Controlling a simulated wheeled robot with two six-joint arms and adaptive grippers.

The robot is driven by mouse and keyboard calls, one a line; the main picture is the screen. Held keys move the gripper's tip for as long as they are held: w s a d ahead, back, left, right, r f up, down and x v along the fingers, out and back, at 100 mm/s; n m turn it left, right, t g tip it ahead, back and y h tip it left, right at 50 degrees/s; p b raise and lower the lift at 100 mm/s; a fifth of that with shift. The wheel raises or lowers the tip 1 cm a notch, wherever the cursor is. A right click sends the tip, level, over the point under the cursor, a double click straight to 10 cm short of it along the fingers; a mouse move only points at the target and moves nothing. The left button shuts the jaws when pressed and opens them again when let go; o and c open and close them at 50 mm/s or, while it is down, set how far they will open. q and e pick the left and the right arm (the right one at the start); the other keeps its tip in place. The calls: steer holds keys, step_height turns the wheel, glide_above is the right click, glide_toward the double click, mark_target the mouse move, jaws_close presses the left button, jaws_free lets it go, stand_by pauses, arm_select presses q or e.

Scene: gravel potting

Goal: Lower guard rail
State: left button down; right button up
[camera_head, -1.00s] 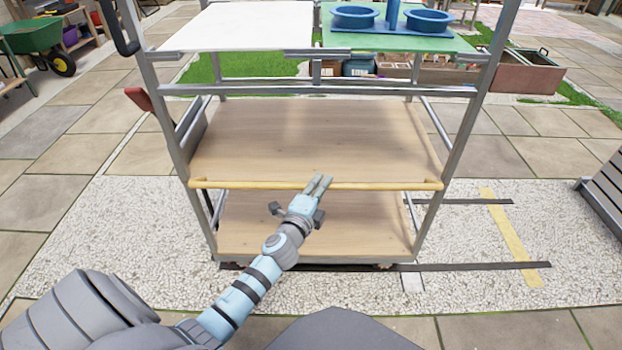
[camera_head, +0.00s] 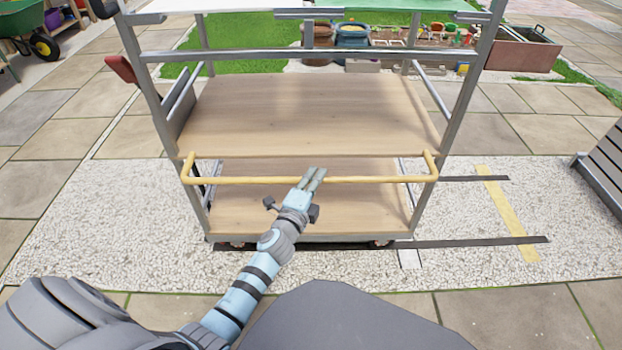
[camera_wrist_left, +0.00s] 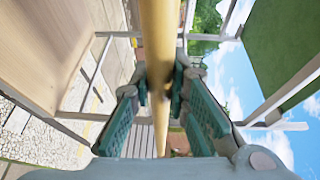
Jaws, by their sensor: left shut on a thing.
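The guard rail is a yellow bar (camera_head: 240,181) across the front of the grey metal cart (camera_head: 457,110). Its bent ends meet the cart's uprights near the middle shelf (camera_head: 310,110), and the bar hangs a little below that shelf's front edge, standing out in front. My right gripper is not in view.
A lower wooden shelf (camera_head: 340,212) lies behind and below the rail. A slatted grey box (camera_head: 602,180) stands at the right. Pale gravel (camera_head: 100,225) with dark strips surrounds the cart's base. A red handle (camera_head: 121,69) sticks out on the cart's left side.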

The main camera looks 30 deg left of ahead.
arm_select(q)
steer(key=shift+f, duration=0.1)
steer(key=c, duration=1.5)
jaws_free()
steer(key=shift+c, duration=0.2)
steer(key=s+d, duration=0.1)
steer(key=s, duration=1.1)
steer(key=shift+r, duration=0.4)
